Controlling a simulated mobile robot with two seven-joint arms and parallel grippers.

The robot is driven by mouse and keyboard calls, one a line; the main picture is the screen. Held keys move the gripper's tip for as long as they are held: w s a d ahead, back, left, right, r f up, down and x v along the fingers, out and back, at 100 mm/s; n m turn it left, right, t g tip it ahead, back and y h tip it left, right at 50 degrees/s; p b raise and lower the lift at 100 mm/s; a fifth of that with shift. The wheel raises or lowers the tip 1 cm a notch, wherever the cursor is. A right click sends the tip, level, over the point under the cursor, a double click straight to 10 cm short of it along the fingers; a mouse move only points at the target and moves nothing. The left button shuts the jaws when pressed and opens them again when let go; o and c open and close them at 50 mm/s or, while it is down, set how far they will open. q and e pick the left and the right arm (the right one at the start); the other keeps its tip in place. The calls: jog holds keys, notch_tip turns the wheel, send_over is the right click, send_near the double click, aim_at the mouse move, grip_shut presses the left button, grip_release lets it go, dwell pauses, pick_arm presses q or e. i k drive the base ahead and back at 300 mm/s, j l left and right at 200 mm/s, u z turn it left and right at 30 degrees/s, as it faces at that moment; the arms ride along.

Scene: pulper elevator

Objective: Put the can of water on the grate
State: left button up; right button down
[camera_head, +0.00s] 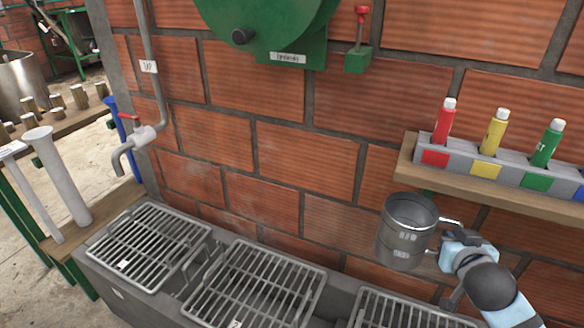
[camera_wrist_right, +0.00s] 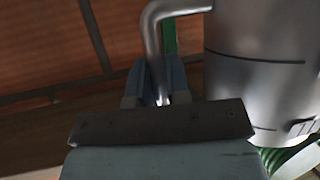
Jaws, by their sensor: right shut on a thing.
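A grey metal can (camera_head: 404,237) with marks on its side and a wire handle is in the air at the right of the head view, about upright. Its inside looks dark, and I cannot tell how full it is. My right gripper (camera_head: 449,244) is shut on the handle, at the can's right side. In the wrist view the can (camera_wrist_right: 262,65) fills the right side, and its bent handle (camera_wrist_right: 152,35) runs down between the fingers (camera_wrist_right: 155,88). Metal grates lie below: a left one (camera_head: 150,246), a middle one (camera_head: 256,286) and a right one (camera_head: 405,312), partly cut off. My left gripper is not in view.
A wooden shelf (camera_head: 400,186) with red, yellow and green bottles in a grey holder (camera_head: 505,176) juts from the brick wall just above the can. A tap (camera_head: 140,135) hangs over the left grate. A green machine (camera_head: 270,30) is on the wall. The grates look empty.

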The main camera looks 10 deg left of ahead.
aim_at(155, 241)
jog(key=i+j, duration=0.1)
jog(key=j, duration=1.7)
jog(key=i+j+z, duration=0.1)
jog(key=j, duration=1.75)
